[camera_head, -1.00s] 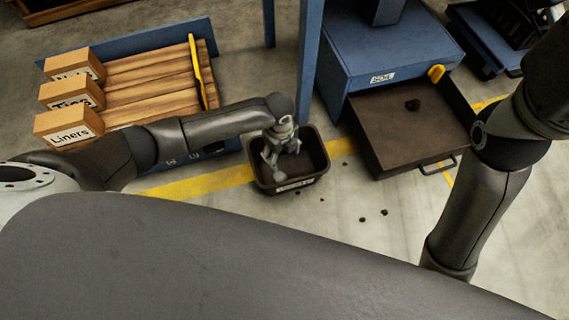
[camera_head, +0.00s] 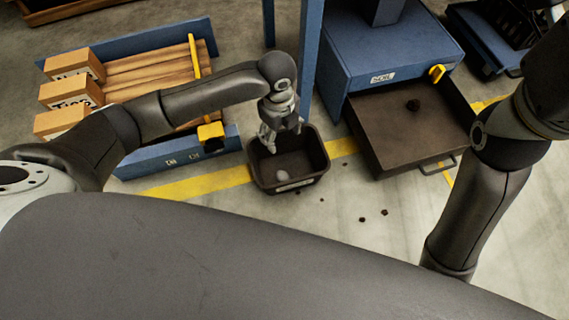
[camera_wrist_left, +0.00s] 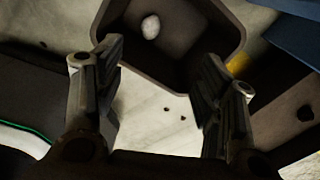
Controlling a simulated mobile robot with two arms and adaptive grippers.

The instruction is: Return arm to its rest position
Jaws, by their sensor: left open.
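My left gripper (camera_head: 283,133) is above the left part of a dark bin (camera_head: 318,165) on the floor. In the left wrist view its two fingers (camera_wrist_left: 160,90) stand wide apart with nothing between them. A pale round lump (camera_head: 283,175) lies inside the bin; it also shows in the left wrist view (camera_wrist_left: 150,27), beyond the fingers and apart from them. My right arm shows at the right of the head view, but its gripper is out of view.
Several clods lie on the floor. Left is a wooden-slatted bench with labelled boxes (camera_head: 70,93) and a yellow-handled tool (camera_head: 211,131). A blue post (camera_head: 308,60) rises close behind the gripper.

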